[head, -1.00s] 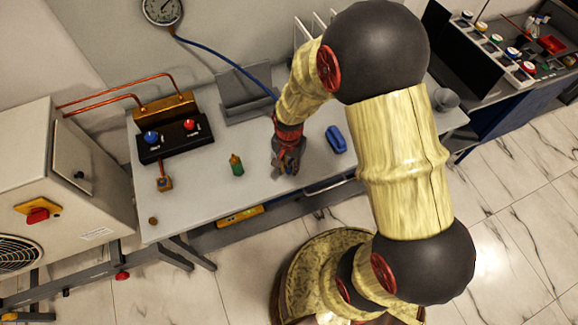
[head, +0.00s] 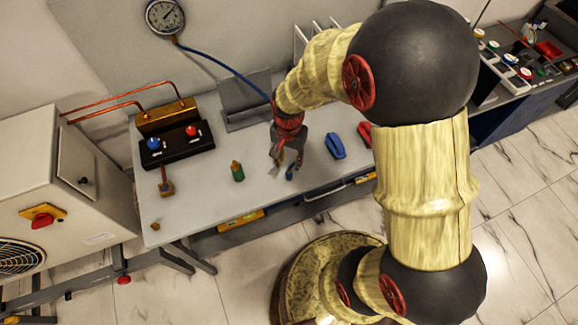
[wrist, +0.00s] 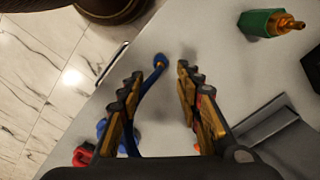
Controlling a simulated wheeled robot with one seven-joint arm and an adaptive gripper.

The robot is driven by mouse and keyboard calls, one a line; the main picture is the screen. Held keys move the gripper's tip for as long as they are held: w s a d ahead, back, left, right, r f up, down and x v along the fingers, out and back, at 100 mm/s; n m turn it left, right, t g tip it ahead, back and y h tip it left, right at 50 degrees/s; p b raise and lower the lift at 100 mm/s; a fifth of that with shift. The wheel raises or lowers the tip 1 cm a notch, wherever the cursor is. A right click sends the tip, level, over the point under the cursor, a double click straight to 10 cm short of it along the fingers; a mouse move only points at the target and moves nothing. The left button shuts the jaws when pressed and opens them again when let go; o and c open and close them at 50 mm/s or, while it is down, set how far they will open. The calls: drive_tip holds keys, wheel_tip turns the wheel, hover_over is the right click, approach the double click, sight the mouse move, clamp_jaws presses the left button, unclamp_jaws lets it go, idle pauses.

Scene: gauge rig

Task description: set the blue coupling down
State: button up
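The blue coupling (head: 289,173) is at the end of the blue hose (head: 222,66) that comes from the gauge. In the wrist view the coupling (wrist: 160,60) shows just beyond my fingertips, over the grey bench top, and seems to rest on it. My gripper (head: 286,162) is low over the bench. In the wrist view my gripper (wrist: 160,77) has its fingers spread apart. The hose runs between them, close to the left finger; whether it touches that finger I cannot tell.
A blue object (head: 335,146) and a red one (head: 365,134) lie to the right. The manifold with blue and red knobs (head: 176,144) is at the back left.

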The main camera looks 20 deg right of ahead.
wheel_tip(320, 180, up, 4)
wheel_tip(320, 180, up, 14)
drive_tip(key=n+t, duration=0.2)
drive_tip(key=n, duration=0.2)
hover_over(289, 170)
drive_tip(key=s, duration=0.3)
drive_tip(key=s+r+n+t, duration=0.3)
drive_tip(key=s+r+n, duration=0.2)
drive_tip(key=s+r, duration=0.6)
drive_tip(key=shift+t, duration=0.3)
drive_tip(key=shift+f, duration=0.15)
